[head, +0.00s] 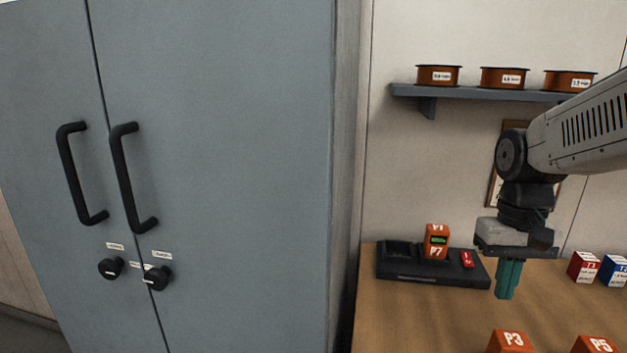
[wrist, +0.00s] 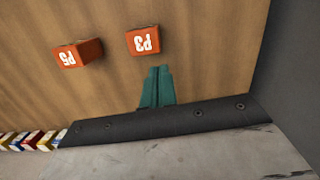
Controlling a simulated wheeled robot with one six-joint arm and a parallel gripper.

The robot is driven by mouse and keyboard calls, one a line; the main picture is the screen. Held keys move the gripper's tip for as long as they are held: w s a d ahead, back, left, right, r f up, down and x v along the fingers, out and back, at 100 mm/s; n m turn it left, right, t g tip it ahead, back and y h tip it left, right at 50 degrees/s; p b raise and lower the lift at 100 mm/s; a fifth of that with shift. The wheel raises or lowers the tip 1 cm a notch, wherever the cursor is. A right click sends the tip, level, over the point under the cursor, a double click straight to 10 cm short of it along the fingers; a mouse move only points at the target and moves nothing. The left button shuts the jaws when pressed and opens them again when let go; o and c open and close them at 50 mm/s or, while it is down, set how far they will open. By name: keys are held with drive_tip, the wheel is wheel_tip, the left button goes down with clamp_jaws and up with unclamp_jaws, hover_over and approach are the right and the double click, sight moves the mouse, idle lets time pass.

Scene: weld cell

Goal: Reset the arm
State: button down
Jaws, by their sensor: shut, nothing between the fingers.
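My gripper (head: 508,280) hangs from my arm at the right of the head view, pointing down above the wooden bench. Its teal fingers are shut together with nothing between them. The closed fingers also show in the wrist view (wrist: 156,88). An orange block marked P3 (head: 511,342) stands on the bench, cut off by the lower edge of the head view; in the wrist view it (wrist: 143,41) lies just beyond the fingertips. A block marked P5 (head: 597,345) stands to its right.
A black charger-like dock (head: 430,279) holds an orange block (head: 437,241) on the bench (head: 395,323). Red (head: 583,267) and blue (head: 613,271) boxes stand at the right. A shelf (head: 470,94) carries several spools. A tall grey cabinet (head: 230,150) with closed doors fills the left.

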drive_tip(key=s+a+t, duration=0.1)
drive_tip(key=s+a, duration=0.1)
drive_tip(key=s, duration=0.5)
drive_tip(key=s+a+r+n+t, duration=0.1)
drive_tip(key=s+a, duration=0.1)
drive_tip(key=s, duration=0.6)
drive_tip(key=shift+s+a+r+t, duration=0.15)
drive_tip(key=shift+a+r+t, duration=0.1)
drive_tip(key=shift+t, duration=0.15)
